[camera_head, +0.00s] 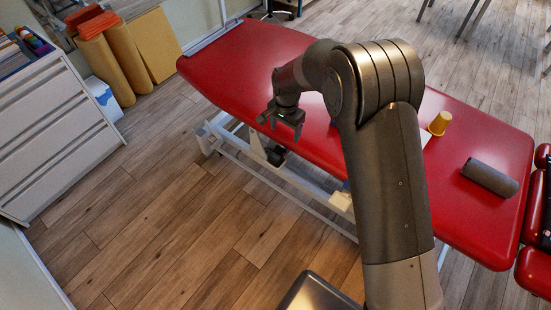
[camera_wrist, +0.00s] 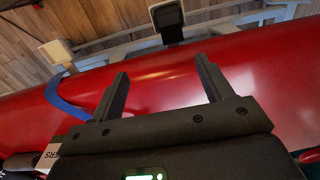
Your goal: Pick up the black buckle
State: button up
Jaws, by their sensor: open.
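My gripper (camera_wrist: 163,68) is open and empty in the wrist view, its two dark fingers spread over the red couch top (camera_wrist: 165,88). In the head view my gripper (camera_head: 283,118) hangs by the near long edge of the red couch (camera_head: 240,55). I cannot clearly make out a black buckle in either view. A blue strap (camera_wrist: 62,98) curves over the couch at the left of the wrist view, left of my fingers. A dark shape at the lower left of that view is cut off and cannot be identified.
A yellow cup (camera_head: 439,122) and a grey roll (camera_head: 490,177) are on the couch's right part. The couch's white frame (camera_head: 255,165) stands below. A white drawer cabinet (camera_head: 55,125) is at the left. The wooden floor in front is clear.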

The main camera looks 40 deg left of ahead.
send_over(276, 155)
notch_tip(276, 155, down, 4)
notch_tip(276, 155, down, 11)
jog(key=shift+s+a+r, duration=0.1)
jog(key=shift+r, duration=0.05)
dwell(0.3)
jog(key=shift+c, duration=0.5)
jog(key=c, duration=1)
